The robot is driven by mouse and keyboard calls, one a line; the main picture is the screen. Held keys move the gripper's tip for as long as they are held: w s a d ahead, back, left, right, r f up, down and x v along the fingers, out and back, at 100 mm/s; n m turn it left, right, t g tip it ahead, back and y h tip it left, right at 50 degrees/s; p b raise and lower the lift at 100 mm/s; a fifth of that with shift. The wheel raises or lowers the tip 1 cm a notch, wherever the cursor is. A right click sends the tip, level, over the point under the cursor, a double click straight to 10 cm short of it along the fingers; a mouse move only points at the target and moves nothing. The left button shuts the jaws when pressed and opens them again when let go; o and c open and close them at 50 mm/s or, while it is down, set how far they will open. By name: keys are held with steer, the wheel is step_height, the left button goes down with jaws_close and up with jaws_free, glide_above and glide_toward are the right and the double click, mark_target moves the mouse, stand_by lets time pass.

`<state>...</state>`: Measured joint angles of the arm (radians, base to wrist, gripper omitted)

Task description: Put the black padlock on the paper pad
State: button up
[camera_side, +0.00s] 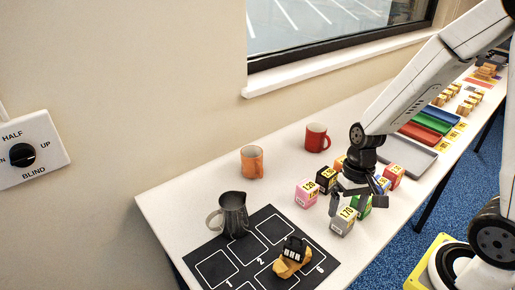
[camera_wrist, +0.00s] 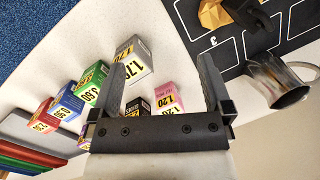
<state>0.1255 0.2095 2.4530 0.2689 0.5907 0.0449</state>
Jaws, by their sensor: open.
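A small black object with white marks (camera_side: 293,247), possibly the padlock, rests on or against a tan, angular object (camera_side: 291,267) on the black numbered mat (camera_side: 225,250). In the wrist view the black object (camera_wrist: 243,10) and the tan object (camera_wrist: 213,14) show at the top right, partly cut off. I cannot make out a paper pad for certain. My gripper (camera_side: 356,197) is open and empty above the cluster of small price-marked boxes, right of the mat. Its two fingers (camera_wrist: 162,75) are well apart in the wrist view, with a pink box (camera_wrist: 168,99) showing between them.
A metal pitcher (camera_side: 233,214) stands on the mat's back edge. An orange mug (camera_side: 252,162) and a red mug (camera_side: 316,138) stand behind. A grey box (camera_side: 343,221) is close to my gripper. Coloured trays (camera_side: 420,132) lie farther right. Bare table lies between mugs and boxes.

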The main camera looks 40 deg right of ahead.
steer(key=r+n+t, duration=0.1)
steer(key=w+r+n+t+h, duration=0.1)
steer(key=n, duration=0.1)
steer(key=w+r+n+t, duration=0.1)
steer(key=shift+a+r+n+h, duration=0.3)
steer(key=shift+a+h, duration=0.05)
steer(key=shift+h, duration=0.05)
stand_by(0.9)
